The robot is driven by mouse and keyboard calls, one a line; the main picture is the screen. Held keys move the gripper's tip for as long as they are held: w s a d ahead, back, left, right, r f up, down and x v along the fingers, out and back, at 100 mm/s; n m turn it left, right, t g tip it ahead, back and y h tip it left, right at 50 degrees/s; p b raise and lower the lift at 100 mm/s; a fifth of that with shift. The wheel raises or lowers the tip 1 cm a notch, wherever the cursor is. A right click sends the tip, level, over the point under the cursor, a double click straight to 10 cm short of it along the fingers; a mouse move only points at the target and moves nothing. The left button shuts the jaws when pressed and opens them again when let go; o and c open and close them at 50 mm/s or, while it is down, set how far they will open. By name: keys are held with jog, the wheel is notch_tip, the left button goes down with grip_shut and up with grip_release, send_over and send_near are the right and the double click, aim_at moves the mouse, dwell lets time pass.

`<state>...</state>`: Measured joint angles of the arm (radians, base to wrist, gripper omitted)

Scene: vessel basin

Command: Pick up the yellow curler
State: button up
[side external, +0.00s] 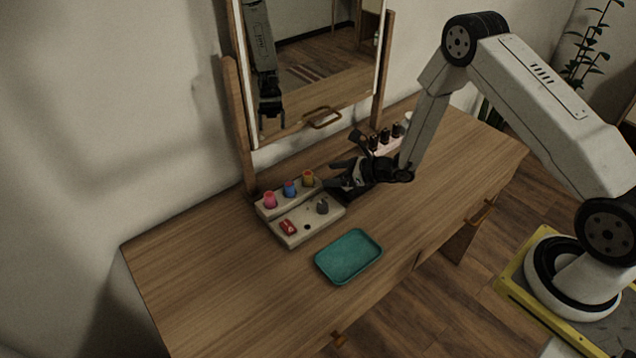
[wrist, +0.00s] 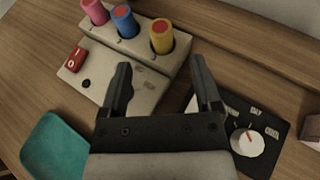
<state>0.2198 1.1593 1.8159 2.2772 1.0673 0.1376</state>
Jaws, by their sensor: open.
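The yellow curler (side external: 308,178) stands upright at the right end of a row of curlers on the raised back step of a cream stand (side external: 271,232). In the wrist view the yellow curler (wrist: 161,37) shows its red top, ahead of my fingertips and between their lines. My gripper (side external: 337,175) is open and empty, to the right of the yellow curler and apart from it. In the wrist view my gripper (wrist: 160,75) has its two fingers spread over the right part of the stand.
A blue curler (wrist: 125,22) and a pink curler (wrist: 95,12) stand left of the yellow one. A red switch (wrist: 75,59) is on the stand's front. A black panel with a white knob (wrist: 247,141) lies right. A teal tray (side external: 348,257) sits in front; a mirror (side external: 310,60) stands behind.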

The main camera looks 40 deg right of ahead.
aim_at(308, 173)
jog(key=shift+x, duration=1.3)
jog(key=shift+x, duration=2.6)
jog(key=shift+d, duration=0.15)
grip_shut()
